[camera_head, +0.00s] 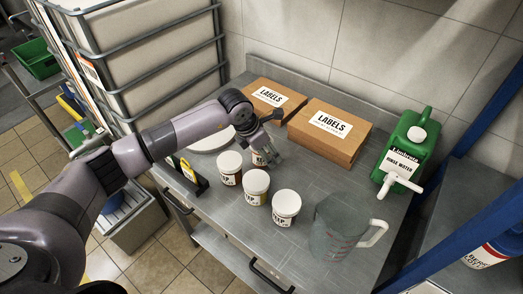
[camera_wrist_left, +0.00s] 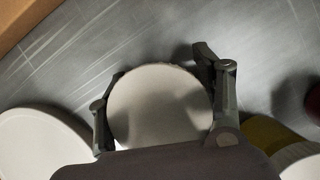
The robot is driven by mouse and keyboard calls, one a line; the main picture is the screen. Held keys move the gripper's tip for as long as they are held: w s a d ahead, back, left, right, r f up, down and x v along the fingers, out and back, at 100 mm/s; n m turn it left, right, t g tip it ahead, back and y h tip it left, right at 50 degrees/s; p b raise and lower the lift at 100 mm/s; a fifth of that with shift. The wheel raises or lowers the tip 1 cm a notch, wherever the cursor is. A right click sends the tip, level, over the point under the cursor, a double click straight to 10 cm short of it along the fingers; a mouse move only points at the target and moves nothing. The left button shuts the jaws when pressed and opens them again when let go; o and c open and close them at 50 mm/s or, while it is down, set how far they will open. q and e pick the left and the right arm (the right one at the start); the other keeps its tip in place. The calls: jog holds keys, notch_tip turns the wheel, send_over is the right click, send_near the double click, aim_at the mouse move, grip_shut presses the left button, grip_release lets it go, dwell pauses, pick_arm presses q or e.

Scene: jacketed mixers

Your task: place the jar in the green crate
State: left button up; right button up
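A white jar with a white lid (camera_wrist_left: 160,105) is between the two fingers of my left gripper (camera_wrist_left: 160,85), seen from above in the left wrist view. The fingers lie close along both sides of the lid; whether they press on it is unclear. In the head view my left gripper (camera_head: 268,150) is low over the steel table, and the jar (camera_head: 259,158) is partly hidden behind it. Three similar jars stand nearer: one on the left (camera_head: 230,168), one in the middle (camera_head: 257,187) and one on the right (camera_head: 287,208). A green crate (camera_head: 38,62) is at the far upper left. My right gripper is out of view.
Two cardboard label boxes (camera_head: 322,140) stand along the back of the table. A clear measuring jug (camera_head: 338,228) and a green rinse-water canister (camera_head: 408,150) are to the right. A large caged white tank (camera_head: 140,50) stands between the table and the green crate.

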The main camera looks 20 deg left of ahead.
pick_arm(q)
jog(key=shift+r, duration=0.1)
jog(key=c, duration=1.1)
